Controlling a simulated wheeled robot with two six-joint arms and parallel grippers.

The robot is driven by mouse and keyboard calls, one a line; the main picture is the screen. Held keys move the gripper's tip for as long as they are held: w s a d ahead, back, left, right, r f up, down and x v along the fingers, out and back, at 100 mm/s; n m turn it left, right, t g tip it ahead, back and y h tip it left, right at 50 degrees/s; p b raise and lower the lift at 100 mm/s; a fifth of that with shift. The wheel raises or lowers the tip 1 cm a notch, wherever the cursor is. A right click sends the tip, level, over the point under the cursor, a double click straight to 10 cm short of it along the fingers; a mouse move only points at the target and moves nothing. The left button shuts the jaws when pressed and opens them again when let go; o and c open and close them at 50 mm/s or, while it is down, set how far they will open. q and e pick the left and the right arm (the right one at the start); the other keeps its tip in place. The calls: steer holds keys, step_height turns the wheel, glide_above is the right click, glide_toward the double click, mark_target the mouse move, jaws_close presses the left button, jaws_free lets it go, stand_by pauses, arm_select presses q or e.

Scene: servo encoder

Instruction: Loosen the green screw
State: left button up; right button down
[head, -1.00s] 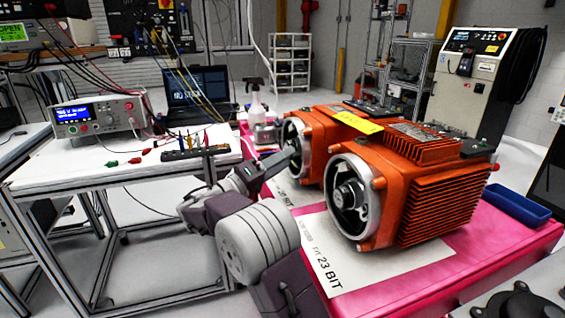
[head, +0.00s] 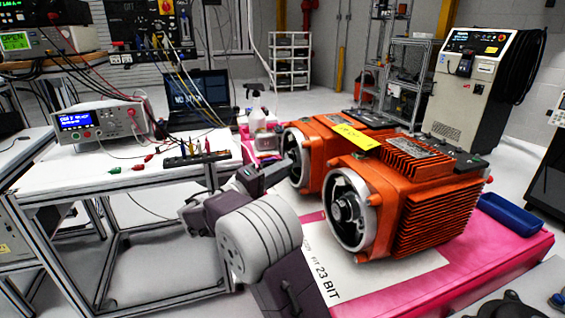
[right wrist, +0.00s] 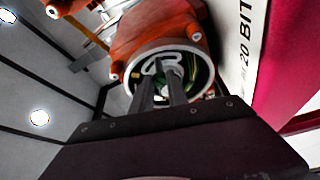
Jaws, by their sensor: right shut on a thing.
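Two orange finned motors stand side by side, a near motor (head: 420,205) and a far motor (head: 326,135) behind it. Each has a round metal ring at its open end. My right gripper (head: 290,163) reaches to the far motor's opening. In the right wrist view, the fingers (right wrist: 166,72) are close together inside the motor's ring (right wrist: 208,78), shut on a small part in there. Green tints show around the fingertips, but the fingers cover the part and I cannot make out the green screw clearly. My left gripper is not in view.
The motors stand on a pink-topped table (head: 500,245) with a printed sheet (head: 405,270) under the near one. A blue tray (head: 512,214) lies at right. A spray bottle (head: 257,112) stands behind. A white bench (head: 120,185) with instruments is at left, with a floor gap between.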

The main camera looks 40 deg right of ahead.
steer(key=shift+w+r+n+g+y+p, duration=0.15)
steer(key=shift+n+g+y+p, duration=0.4)
steer(key=shift+n+p, duration=1.95)
steer(key=shift+s+r+n+g+y+p, duration=0.15)
steer(key=shift+n+y+p, duration=0.8)
steer(key=shift+p, duration=3)
steer(key=shift+w+r+n+g+y+p, duration=0.2)
steer(key=shift+n+y+p, duration=0.5)
steer(key=shift+n+p, duration=1.8)
steer(key=shift+s+m+p, duration=0.1)
steer(key=shift+m+p, duration=0.65)
steer(key=shift+p, duration=0.05)
steer(key=c, duration=1.3)
jaws_free()
steer(key=v, duration=0.9)
